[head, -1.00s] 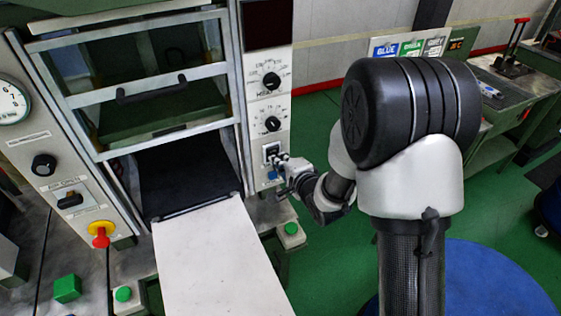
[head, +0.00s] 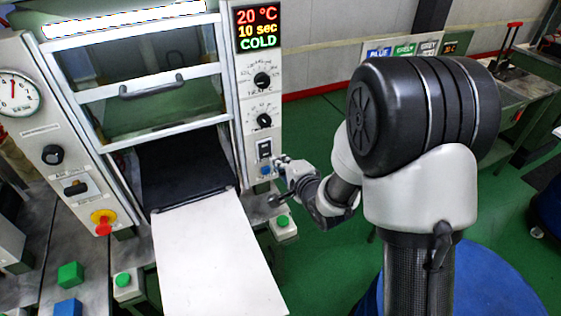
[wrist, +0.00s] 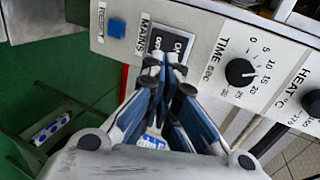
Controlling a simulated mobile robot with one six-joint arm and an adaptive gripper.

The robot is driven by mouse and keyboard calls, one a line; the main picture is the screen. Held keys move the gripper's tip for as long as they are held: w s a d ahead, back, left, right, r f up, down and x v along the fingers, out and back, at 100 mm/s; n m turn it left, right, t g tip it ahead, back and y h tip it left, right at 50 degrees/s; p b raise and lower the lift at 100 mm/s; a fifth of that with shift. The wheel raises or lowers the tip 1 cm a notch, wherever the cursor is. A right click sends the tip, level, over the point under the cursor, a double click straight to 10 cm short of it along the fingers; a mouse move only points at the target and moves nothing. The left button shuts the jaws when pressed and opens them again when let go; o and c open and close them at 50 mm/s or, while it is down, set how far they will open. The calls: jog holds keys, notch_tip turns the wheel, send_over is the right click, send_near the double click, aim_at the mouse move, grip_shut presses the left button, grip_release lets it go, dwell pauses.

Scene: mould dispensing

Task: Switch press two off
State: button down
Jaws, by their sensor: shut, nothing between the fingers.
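The press (head: 239,115) has a lit display (head: 258,28) reading 20 °C, 10 sec and COLD. Its mains switch (head: 264,149) is on the right-hand panel, below two dials. In the wrist view the black mains switch (wrist: 171,41) has ON and OFF markings, partly hidden by my fingertips; I cannot tell which side is pressed. My gripper (head: 281,161) is shut and empty, just right of and slightly below the switch in the head view. In the wrist view my gripper's fingertips (wrist: 172,62) overlap the switch's lower edge; contact cannot be told.
A blue reset button (wrist: 117,28) sits beside the switch; the time dial (wrist: 240,72) is on its other side. A white tray plate (head: 212,255) extends from the press. Green buttons (head: 283,221) flank it. A red and yellow stop knob (head: 102,221) is at left.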

jog(key=r+p+v, duration=0.1)
jog(key=v, duration=0.6)
jog(key=shift+a, duration=0.15)
jog(key=shift+f+p, duration=0.15)
jog(key=shift+p, duration=0.25)
